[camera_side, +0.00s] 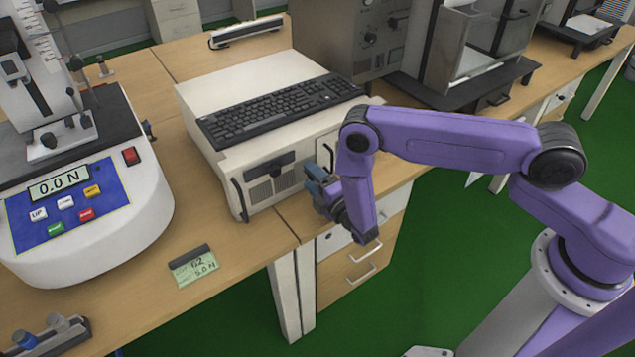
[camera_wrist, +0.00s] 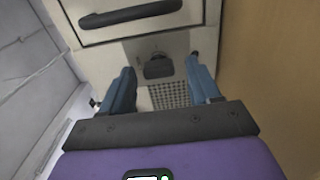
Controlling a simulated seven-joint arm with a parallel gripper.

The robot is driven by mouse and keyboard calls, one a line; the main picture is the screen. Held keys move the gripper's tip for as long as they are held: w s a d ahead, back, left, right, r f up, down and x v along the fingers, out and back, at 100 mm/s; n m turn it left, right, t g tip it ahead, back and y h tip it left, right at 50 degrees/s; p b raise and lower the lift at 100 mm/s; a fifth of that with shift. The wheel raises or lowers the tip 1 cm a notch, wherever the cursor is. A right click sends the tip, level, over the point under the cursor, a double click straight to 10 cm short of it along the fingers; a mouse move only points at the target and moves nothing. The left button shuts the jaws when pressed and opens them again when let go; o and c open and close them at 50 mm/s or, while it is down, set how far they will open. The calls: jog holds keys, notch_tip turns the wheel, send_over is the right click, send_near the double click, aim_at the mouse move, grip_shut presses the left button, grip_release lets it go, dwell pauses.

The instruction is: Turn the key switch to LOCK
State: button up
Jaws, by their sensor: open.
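The beige computer case (camera_side: 215,110) stands on the bench, its front panel facing my arm. In the wrist view a small dark fitting (camera_wrist: 158,66), which looks like the key switch, sits on the pale front panel (camera_wrist: 125,38). Its marks, including LOCK, are too small to read, and its position cannot be told. My gripper (camera_wrist: 160,67) is open, with one blue finger on each side of the fitting and visible gaps between. In the side view my gripper (camera_side: 318,183) is at the right part of the case front and hides the switch.
A black handle (camera_wrist: 130,13) lies above the fitting in the wrist view, and a grille (camera_wrist: 168,95) below. A keyboard (camera_side: 280,108) lies on the case. A force tester (camera_side: 85,200) and a small card (camera_side: 194,266) are at left. The bench edge is close under my gripper.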

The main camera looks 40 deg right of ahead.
jog(key=s, duration=1.7)
jog(key=shift+s, duration=0.2)
jog(key=shift+w, duration=0.1)
